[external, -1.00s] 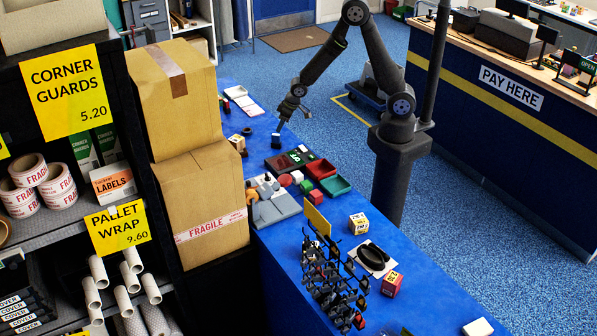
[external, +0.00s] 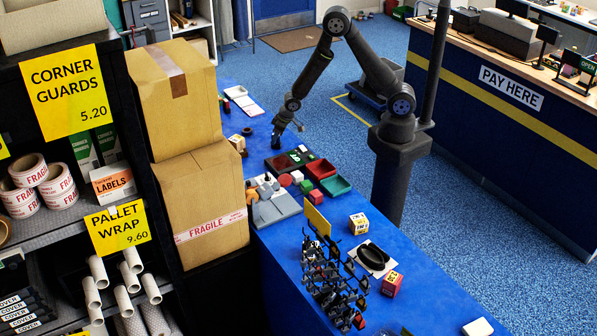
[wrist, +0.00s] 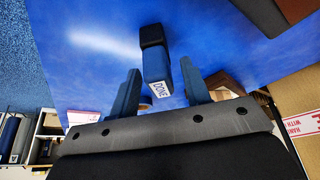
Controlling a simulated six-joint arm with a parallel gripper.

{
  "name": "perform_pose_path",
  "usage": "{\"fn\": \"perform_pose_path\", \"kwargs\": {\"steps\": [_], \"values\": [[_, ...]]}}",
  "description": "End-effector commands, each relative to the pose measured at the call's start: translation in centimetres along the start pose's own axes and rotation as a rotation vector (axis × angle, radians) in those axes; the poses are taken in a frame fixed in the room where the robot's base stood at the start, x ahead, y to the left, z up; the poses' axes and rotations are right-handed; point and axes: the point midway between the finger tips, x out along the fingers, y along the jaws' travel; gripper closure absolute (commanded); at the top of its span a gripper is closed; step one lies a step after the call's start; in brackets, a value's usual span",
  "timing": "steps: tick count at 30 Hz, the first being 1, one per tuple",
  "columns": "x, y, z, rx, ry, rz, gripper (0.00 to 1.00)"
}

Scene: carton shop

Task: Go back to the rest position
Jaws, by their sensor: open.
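My gripper (external: 281,128) is low over the blue counter (external: 335,267), near its far end. In the wrist view its two blue fingers are spread apart (wrist: 159,67). A stamp (wrist: 154,66) with a dark blue body, a black end and a white DONE label shows in the gap between the fingers. Clear blue shows on both sides of it, so the fingers look apart from it. In the external view the stamp (external: 275,142) is a small dark shape at the fingertips, partly hard to separate from them.
A dark red and green tray (external: 283,163) and a green tray (external: 335,185) lie nearer on the counter. A rack of stamps (external: 328,275) stands at the near end. Stacked cartons (external: 205,195) border the counter's left side.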

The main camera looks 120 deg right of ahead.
Motion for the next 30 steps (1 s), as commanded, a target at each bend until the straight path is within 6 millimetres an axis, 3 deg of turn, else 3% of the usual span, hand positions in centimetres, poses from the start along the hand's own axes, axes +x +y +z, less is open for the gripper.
{"fn": "perform_pose_path", "kwargs": {"steps": [11, 30], "values": [[-1.6, 0.0, -0.1, 0.001, 0.002, 0.000, 0.57], [-10.0, 0.0, -0.2, 0.000, 0.003, 0.000, 0.57]]}}
